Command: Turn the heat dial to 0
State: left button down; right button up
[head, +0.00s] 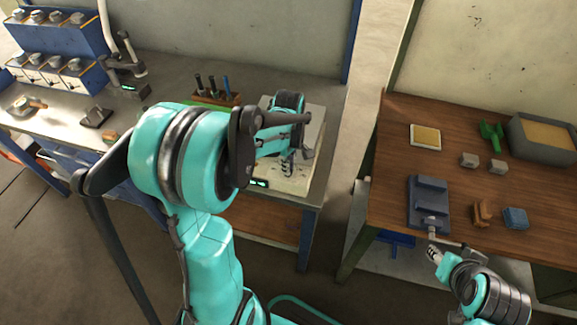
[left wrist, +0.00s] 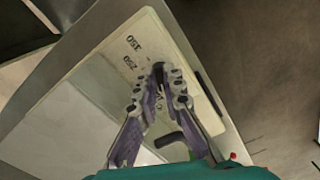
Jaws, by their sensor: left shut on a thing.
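The furnace (head: 312,150) is a pale box at the right end of the metal bench, mostly behind my left arm. In the left wrist view its pale front panel (left wrist: 95,95) carries printed marks, with 350 and 250 legible. My left gripper (left wrist: 160,92) is shut on the heat dial (left wrist: 158,72), a small dark knob mostly hidden between the fingertips. The dial's exact setting cannot be read. In the head view the left gripper (head: 287,166) is at the furnace front. My right gripper (head: 435,254) is at lower right, away from the furnace; its jaws are too small to judge.
A small green display (head: 258,183) shows by the furnace. A tool rack (head: 215,98) stands behind my left arm. The wooden table (head: 390,165) at right holds a blue-grey vise (head: 428,203), a grey bin (head: 542,137) and small blocks. A gap separates bench and table.

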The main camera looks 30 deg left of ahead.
pick_arm(q)
jog(key=shift+w+n, duration=0.1)
jog(key=shift+n, duration=1.1)
jog(key=c, duration=1.6)
grip_release()
jog(key=shift+c, duration=0.2)
jog(key=shift+r, duration=0.1)
notch_tip(320, 180, up, 12)
